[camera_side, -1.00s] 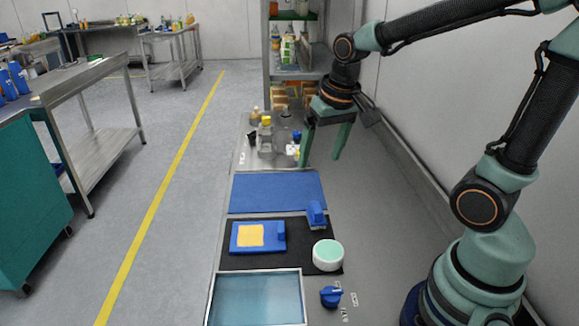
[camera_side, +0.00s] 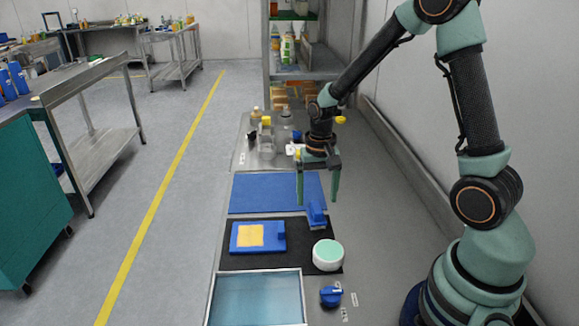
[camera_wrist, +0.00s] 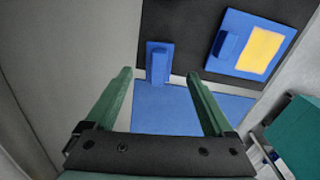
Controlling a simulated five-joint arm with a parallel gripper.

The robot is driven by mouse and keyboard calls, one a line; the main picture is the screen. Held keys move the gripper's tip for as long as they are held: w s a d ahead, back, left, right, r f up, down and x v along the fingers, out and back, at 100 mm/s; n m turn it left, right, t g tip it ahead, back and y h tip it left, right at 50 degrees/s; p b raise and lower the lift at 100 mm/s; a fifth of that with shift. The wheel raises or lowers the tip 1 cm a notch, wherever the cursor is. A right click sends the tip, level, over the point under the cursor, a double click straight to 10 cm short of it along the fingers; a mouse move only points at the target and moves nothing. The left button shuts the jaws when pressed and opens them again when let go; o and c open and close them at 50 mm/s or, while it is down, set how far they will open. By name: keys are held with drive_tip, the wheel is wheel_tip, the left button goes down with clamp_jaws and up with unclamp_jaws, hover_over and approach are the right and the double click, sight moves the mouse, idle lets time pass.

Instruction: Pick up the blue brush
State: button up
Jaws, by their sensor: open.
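The blue brush (camera_side: 316,216), a small block with a narrower part, sits at the right where the blue mat (camera_side: 265,192) meets the black mat (camera_side: 228,262). In the wrist view the brush (camera_wrist: 158,62) shows between and beyond my fingertips. My gripper (camera_side: 317,199) is open and empty, with its fingers pointing down around or just behind the brush in the side view. In the wrist view the gripper (camera_wrist: 160,73) has a finger on each side of the brush. I see no contact, and the exact height gap is unclear.
A blue board with a yellow cloth (camera_side: 250,236) and a white round tub (camera_side: 327,255) are on the black mat. A blue knob-like part (camera_side: 331,296) and a framed blue tray (camera_side: 256,300) are nearer. Bottles (camera_side: 266,135) stand behind. A wall runs along the right.

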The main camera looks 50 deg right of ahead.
sight(317, 206)
drive_tip(key=shift+d+f, duration=0.15)
drive_tip(key=shift+f, duration=2.7)
drive_tip(key=shift+w, duration=0.1)
drive_tip(key=shift+c, duration=0.3)
clamp_jaws()
wheel_tip(317, 206, up, 20)
